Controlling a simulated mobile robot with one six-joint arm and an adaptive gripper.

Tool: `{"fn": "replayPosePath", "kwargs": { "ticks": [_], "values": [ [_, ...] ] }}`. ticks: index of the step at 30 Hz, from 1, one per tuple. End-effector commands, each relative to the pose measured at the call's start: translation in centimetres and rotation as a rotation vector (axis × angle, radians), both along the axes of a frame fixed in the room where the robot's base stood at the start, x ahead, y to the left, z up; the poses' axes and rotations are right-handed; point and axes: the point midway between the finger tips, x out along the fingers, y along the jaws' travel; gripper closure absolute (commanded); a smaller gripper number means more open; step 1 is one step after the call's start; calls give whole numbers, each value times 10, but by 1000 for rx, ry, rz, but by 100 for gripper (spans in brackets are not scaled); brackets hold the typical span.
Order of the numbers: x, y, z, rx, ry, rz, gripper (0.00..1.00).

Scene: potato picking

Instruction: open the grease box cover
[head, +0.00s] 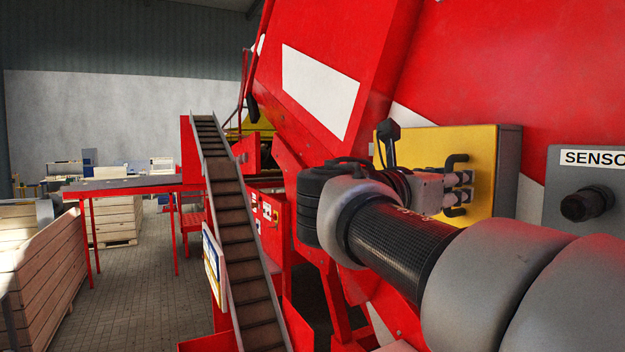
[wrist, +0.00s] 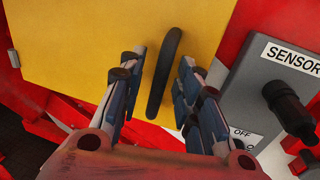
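The grease box is a grey box with a yellow cover (head: 485,160) on the red machine's side. The flat yellow cover (wrist: 70,45) fills much of the wrist view and looks closed. A black bar handle (wrist: 166,68) stands on it, and its curved end also shows in the head view (head: 456,160). My gripper (wrist: 158,77) is open, with one finger on each side of the handle. Gaps show between the handle and both fingers in the wrist view. In the head view my gripper (head: 460,189) is at the cover's front, partly hiding the handle.
A grey sensor box (head: 590,195) with a black round connector is mounted close to the right of the grease box. A conveyor (head: 238,225) slopes down at the left. Wooden crates (head: 50,265) stand further left, with open floor between.

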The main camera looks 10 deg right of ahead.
Motion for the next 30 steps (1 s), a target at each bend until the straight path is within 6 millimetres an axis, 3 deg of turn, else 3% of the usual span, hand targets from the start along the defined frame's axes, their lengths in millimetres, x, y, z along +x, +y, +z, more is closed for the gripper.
{"fn": "replayPosePath", "kwargs": {
  "ticks": [10, 24, 30],
  "values": [
    [2, -4, 0, 0, 0, 1, 69],
    [2, -3, 0, 0, 0, 1, 100],
    [2, -3, 0, 0, 0, 1, 100]
  ]
}}
